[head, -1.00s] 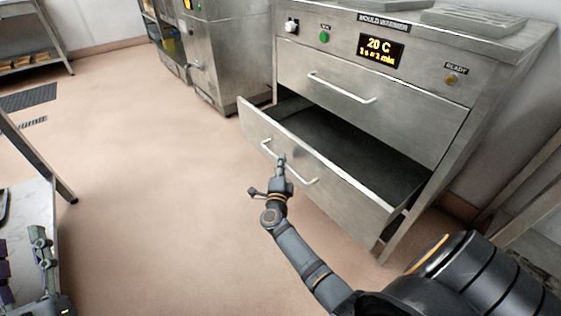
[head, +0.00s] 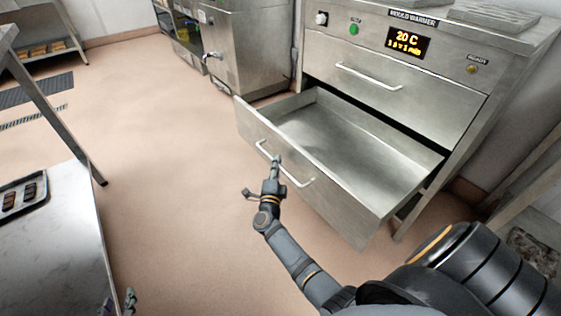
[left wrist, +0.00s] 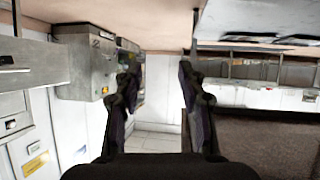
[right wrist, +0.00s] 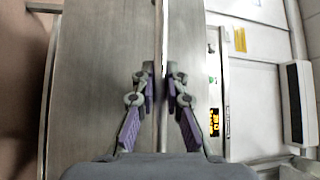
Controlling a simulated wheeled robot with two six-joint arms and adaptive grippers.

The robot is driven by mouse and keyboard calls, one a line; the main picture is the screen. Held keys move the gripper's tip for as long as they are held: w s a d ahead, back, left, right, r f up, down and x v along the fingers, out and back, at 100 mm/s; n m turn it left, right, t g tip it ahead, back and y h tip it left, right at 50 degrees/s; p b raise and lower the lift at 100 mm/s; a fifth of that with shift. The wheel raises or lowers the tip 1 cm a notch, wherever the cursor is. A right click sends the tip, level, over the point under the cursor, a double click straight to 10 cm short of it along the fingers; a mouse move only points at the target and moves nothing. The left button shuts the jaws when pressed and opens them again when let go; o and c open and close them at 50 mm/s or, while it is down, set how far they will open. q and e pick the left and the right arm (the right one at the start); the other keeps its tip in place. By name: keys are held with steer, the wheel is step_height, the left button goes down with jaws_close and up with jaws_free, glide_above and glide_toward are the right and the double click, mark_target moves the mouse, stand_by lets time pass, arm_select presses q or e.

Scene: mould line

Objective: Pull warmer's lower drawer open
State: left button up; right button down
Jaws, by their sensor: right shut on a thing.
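The mould warmer (head: 455,85) is a steel cabinet at the right in the head view. Its lower drawer (head: 338,208) stands well out from the cabinet, and its bare metal inside is empty. My right gripper (head: 275,163) is shut on the drawer's bar handle (head: 298,184). In the right wrist view, the fingers (right wrist: 160,85) close around the upright handle bar (right wrist: 160,40) in front of the drawer face. My left gripper (head: 120,303) shows only in part at the bottom edge of the head view. In the left wrist view its fingers (left wrist: 158,75) are apart with nothing between them.
The upper drawer (head: 385,100) is shut. A pale table (head: 60,240) with a dark tray (head: 12,205) stands at the left. Another steel machine (head: 245,50) stands behind. The floor (head: 170,170) between table and drawer is clear.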

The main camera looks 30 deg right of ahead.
steer(key=shift+a+f, duration=0.15)
steer(key=shift+a, duration=0.35)
steer(key=c, duration=1.4)
jaws_free()
steer(key=shift+a, duration=0.2)
steer(key=shift+o, duration=0.2)
